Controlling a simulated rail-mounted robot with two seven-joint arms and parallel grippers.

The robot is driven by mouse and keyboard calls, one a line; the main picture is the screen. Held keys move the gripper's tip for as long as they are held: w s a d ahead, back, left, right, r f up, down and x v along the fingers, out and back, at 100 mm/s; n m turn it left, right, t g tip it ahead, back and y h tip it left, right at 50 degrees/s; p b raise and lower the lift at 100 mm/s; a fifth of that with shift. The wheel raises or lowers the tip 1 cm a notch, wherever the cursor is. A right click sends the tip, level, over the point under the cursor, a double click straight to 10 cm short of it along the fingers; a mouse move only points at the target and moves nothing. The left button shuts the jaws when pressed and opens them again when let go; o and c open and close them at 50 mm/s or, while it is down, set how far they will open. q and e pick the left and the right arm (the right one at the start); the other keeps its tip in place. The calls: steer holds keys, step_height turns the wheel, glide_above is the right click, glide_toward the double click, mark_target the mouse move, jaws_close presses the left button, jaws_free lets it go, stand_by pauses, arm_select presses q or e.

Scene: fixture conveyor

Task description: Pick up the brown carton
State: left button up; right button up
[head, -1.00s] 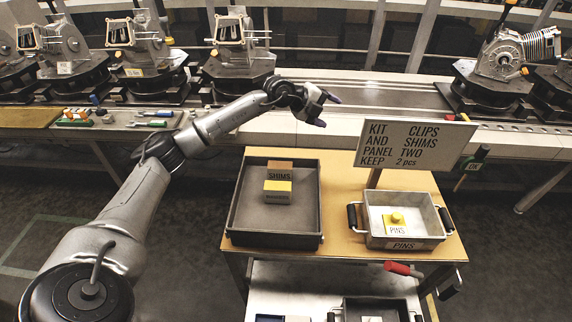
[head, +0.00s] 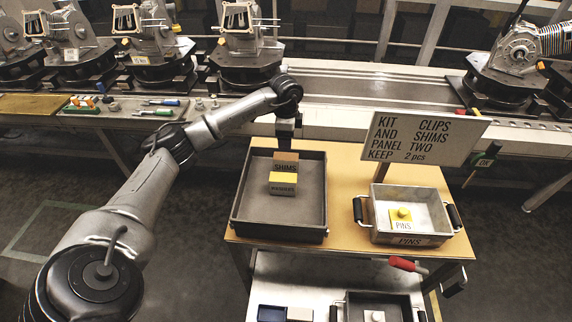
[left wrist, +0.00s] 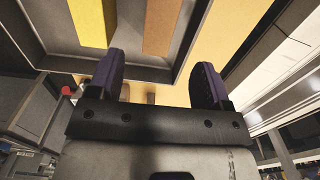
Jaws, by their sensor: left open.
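The brown carton (head: 285,165), marked SHIMS, stands in the dark grey tray (head: 240,205). A grey carton with a yellow top (head: 283,184) stands just in front of it. My left gripper (head: 286,146) points down above the far part of the tray, by the brown carton. In the left wrist view the gripper (left wrist: 156,82) is open with nothing between its purple fingertips. There the brown carton (left wrist: 162,25) lies beyond the fingers, beside the yellow top (left wrist: 88,20). My right gripper is not in view.
The tray's walls surround both cartons. To the right on the wooden table (head: 345,200) is a metal bin (head: 425,238) marked PINS with dark handles. A sign (head: 425,138) rises behind it. The conveyor (head: 360,90) with fixtures runs behind.

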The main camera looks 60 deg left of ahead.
mark_target(286, 156)
arm_select(q)
step_height(286, 156, down, 5)
steer(key=shift+f+b, duration=0.15)
steer(key=shift+b, duration=0.2)
steer(key=shift+f+b, duration=0.55)
steer(key=shift+f, duration=2.05)
steer(key=shift+r, duration=0.1)
steer(key=c, duration=1)
